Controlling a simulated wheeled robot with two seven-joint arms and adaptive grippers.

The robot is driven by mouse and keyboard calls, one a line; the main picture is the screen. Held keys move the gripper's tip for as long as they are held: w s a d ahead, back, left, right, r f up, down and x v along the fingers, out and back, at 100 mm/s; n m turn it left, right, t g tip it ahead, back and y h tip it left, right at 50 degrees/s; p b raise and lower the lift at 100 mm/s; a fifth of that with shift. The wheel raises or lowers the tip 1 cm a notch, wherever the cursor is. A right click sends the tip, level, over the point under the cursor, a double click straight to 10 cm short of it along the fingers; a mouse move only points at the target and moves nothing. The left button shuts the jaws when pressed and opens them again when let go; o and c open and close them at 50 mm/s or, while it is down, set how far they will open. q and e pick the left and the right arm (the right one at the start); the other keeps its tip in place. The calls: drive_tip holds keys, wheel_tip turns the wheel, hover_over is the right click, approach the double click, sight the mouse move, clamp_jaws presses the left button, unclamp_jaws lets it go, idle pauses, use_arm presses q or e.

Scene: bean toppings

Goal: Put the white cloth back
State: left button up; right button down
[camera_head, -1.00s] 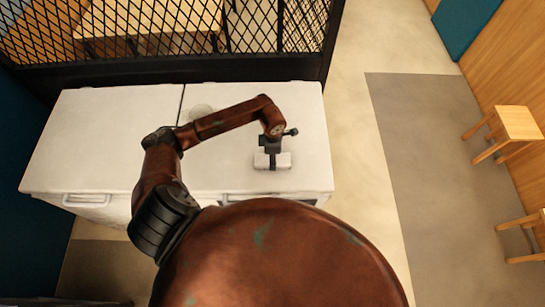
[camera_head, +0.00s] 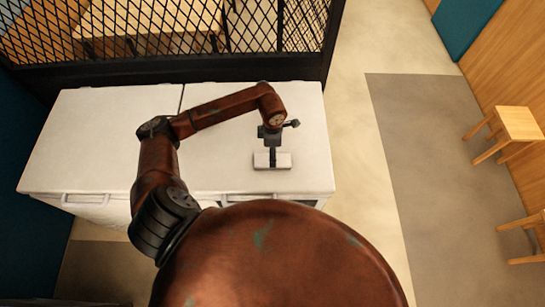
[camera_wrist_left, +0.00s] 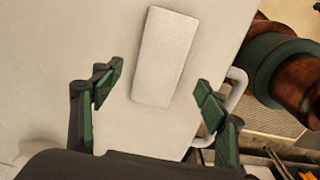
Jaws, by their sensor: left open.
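The white cloth (camera_head: 284,162) is a small folded rectangle lying flat on the white top near its front edge in the head view. In the left wrist view the cloth (camera_wrist_left: 165,55) lies beyond my fingers, lengthwise between their lines. My left gripper (camera_head: 271,161) is over the cloth in the head view and hides part of its middle. In the left wrist view my left gripper (camera_wrist_left: 158,88) is open, its two green-padded fingers spread wide and nothing held between them. My right gripper is not in view.
The white cabinet top (camera_head: 110,125) has a seam and is largely bare. A handle (camera_head: 86,199) is on its front; another handle (camera_wrist_left: 235,98) shows in the wrist view. A black mesh partition (camera_head: 200,45) stands behind. Wooden stools (camera_head: 518,122) are at the right.

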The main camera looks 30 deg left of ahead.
use_arm(q)
wheel_tip(320, 180, up, 7)
drive_tip(key=b, duration=0.1)
drive_tip(key=shift+f, duration=0.1)
idle(0.6)
